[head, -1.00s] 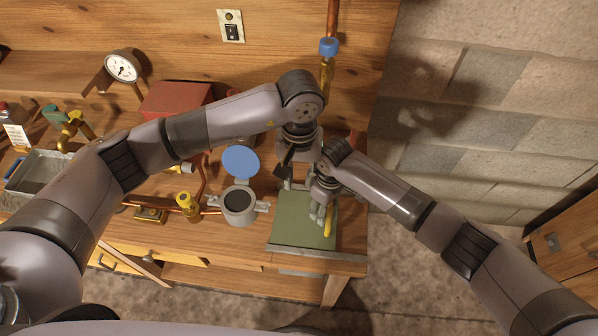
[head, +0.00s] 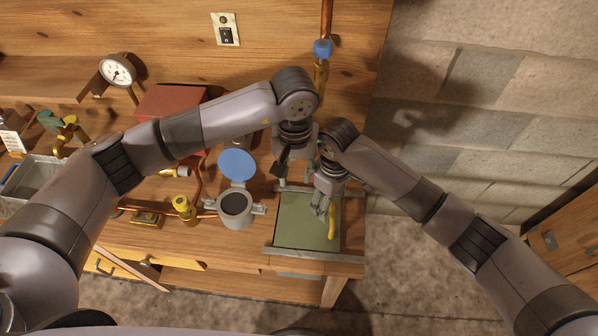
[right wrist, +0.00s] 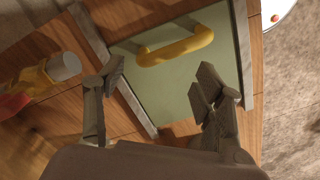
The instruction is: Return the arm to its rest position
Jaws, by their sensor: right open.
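My right arm reaches in from the right in the head view. Its gripper (head: 322,206) is over a green panel (head: 293,225) with a grey metal edge, beside a yellow handle (head: 333,222). In the right wrist view the right gripper (right wrist: 158,88) has its fingers wide apart, with nothing between them. The yellow handle (right wrist: 175,48) lies on the green panel beyond the fingertips. My left gripper (head: 282,172) hangs just left of the right wrist, near the panel's back edge. Its fingers are partly hidden, and I cannot tell their opening.
A grey pot (head: 236,205) with a raised blue lid (head: 237,165) stands left of the panel. Brass valves (head: 184,206) and copper pipe lie further left. A red box (head: 168,101) is behind the left arm. A vertical pipe with a blue cap (head: 322,48) rises behind both grippers.

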